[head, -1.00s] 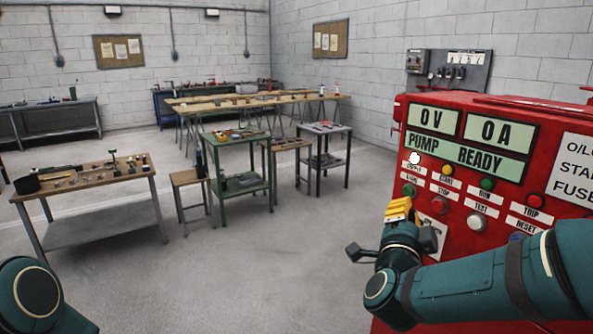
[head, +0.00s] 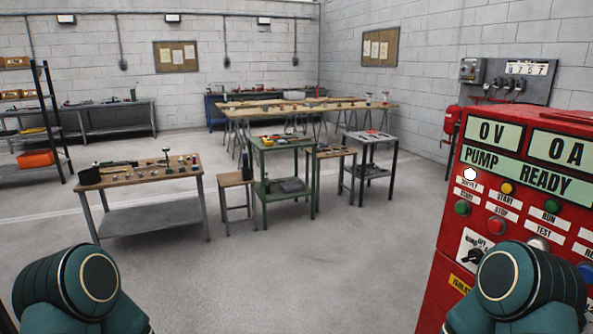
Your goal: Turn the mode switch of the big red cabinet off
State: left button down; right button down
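The big red cabinet (head: 449,235) stands at the right edge of the head view, partly cut off by the frame. Its upper panels read "0 V", "0 A" and "PUMP READY". Low on its front is a white plate with a black rotary knob, which looks like the mode switch (head: 472,257). The plate's lettering and the knob's exact setting are too small to tell. My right arm shows in front of the cabinet's lower part, just right of the knob, and hides some of the panel. My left arm shows at the lower left. Neither gripper is in view.
Coloured buttons and lamps, such as a green button (head: 462,208) and a red button (head: 496,225), sit close above the knob. A wooden-topped workbench (head: 150,178) and a green trolley (head: 283,146) stand left of the cabinet. The floor between is clear.

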aim_at(473, 257)
jog(key=z, duration=1.6)
